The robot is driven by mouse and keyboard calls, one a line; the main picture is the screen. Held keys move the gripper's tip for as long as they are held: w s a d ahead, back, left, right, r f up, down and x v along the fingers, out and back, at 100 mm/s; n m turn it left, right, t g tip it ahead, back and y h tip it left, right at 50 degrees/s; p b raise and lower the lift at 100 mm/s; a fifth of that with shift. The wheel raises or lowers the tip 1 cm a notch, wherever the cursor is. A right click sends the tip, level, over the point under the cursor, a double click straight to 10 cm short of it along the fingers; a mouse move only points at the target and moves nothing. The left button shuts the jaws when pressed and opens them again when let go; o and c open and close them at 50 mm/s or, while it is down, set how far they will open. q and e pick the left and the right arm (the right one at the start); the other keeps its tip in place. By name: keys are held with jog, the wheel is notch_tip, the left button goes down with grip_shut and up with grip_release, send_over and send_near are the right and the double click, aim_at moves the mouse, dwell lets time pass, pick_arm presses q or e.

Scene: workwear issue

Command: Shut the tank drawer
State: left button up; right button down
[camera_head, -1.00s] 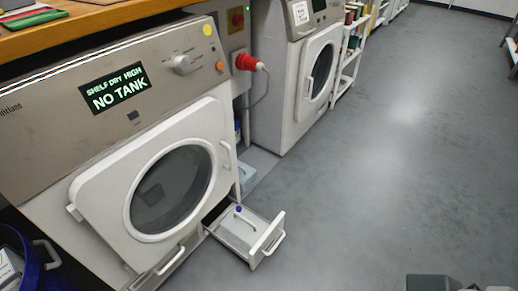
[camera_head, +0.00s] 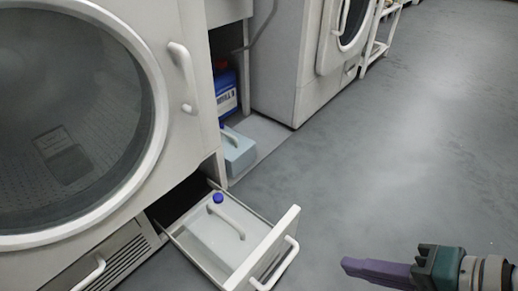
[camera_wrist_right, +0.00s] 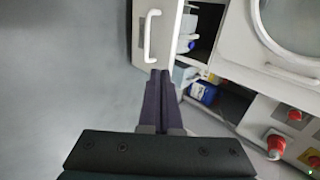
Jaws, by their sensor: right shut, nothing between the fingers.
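The tank drawer (camera_head: 262,246) stands pulled out at the foot of the dryer, with its white front and bar handle (camera_head: 283,268) facing the aisle. A whitish tank (camera_head: 212,232) with a blue cap lies inside it. My right gripper (camera_head: 346,264) is to the right of the drawer front, apart from it in the head view, its purple fingers shut and empty and pointing left. In the right wrist view the shut fingertips (camera_wrist_right: 160,74) show near the lower end of the drawer front (camera_wrist_right: 166,42) and its handle (camera_wrist_right: 150,36); contact cannot be told. My left gripper is not in view.
The dryer's round door (camera_head: 160,100) is closed above the drawer. A pale blue container (camera_head: 238,152) and a blue canister (camera_head: 226,92) stand in the gap beside it. A second machine (camera_head: 290,60) stands behind. The grey floor at right is clear.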

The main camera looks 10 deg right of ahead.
jog(key=f, duration=0.1)
jog(key=b, duration=0.5)
send_near(274, 245)
notch_tip(274, 245, down, 2)
jog(key=s+d, duration=0.1)
jog(key=s, duration=0.1)
jog(key=w+a+b, duration=0.1)
jog(key=w+a+f+b, duration=0.1)
jog(key=w, duration=0.1)
jog(key=w+a+f+b, duration=0.1)
jog(key=w+b, duration=0.1)
jog(key=shift+w+a, duration=0.1)
jog(key=shift+a, duration=0.15)
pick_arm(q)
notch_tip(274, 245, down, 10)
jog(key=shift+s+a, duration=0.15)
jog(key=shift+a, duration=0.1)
pick_arm(e)
jog(key=shift+w+r, duration=0.1)
jog(key=shift+w, duration=0.05)
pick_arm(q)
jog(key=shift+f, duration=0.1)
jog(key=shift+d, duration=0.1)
pick_arm(e)
jog(key=shift+a, duration=0.1)
